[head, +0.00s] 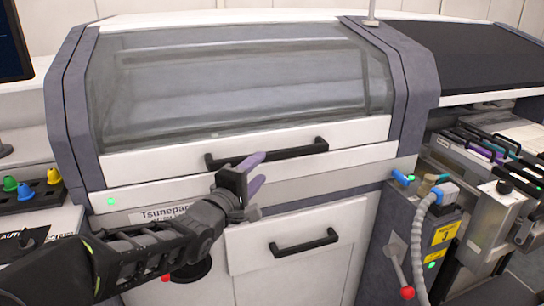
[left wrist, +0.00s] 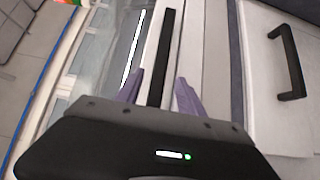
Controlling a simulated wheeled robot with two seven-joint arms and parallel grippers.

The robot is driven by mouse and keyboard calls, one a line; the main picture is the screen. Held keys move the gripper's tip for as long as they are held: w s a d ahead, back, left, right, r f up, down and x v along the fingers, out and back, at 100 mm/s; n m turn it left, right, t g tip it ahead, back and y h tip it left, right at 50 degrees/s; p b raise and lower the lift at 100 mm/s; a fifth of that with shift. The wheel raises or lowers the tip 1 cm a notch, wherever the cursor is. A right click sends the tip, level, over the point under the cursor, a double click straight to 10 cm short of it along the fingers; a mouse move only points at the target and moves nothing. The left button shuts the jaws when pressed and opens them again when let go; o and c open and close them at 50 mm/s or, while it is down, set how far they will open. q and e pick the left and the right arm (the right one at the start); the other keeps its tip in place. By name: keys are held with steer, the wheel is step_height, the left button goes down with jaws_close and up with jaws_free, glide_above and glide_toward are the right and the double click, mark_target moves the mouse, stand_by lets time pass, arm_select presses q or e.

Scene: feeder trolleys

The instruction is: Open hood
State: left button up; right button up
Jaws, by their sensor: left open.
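The hood (head: 240,75) is a tinted clear window in a grey and white frame, and it is down. Its black bar handle (head: 285,153) runs across the white lower panel. My left gripper (head: 256,172) is at the left part of this handle, with its purple fingers apart. In the left wrist view the hood handle (left wrist: 160,60) runs between the two open fingers (left wrist: 158,90). I cannot tell whether either finger touches it. My right gripper is in neither view.
A lower drawer handle (head: 304,243) is below the hood. A grey hose (head: 418,235) and a red-knobbed lever (head: 406,290) stand at the lower right. Feeders (head: 485,150) sit in the bay at the right. Coloured buttons (head: 30,187) are at the left.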

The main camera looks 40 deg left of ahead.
mark_target(270, 159)
arm_select(q)
steer(key=shift+w+a, duration=0.25)
steer(key=shift+w, duration=1.05)
steer(key=shift+w+a, duration=0.2)
steer(key=shift+w, duration=1.05)
steer(key=shift+w+a, duration=0.25)
steer(key=shift+w, duration=1.05)
steer(key=shift+c, duration=0.3)
jaws_close()
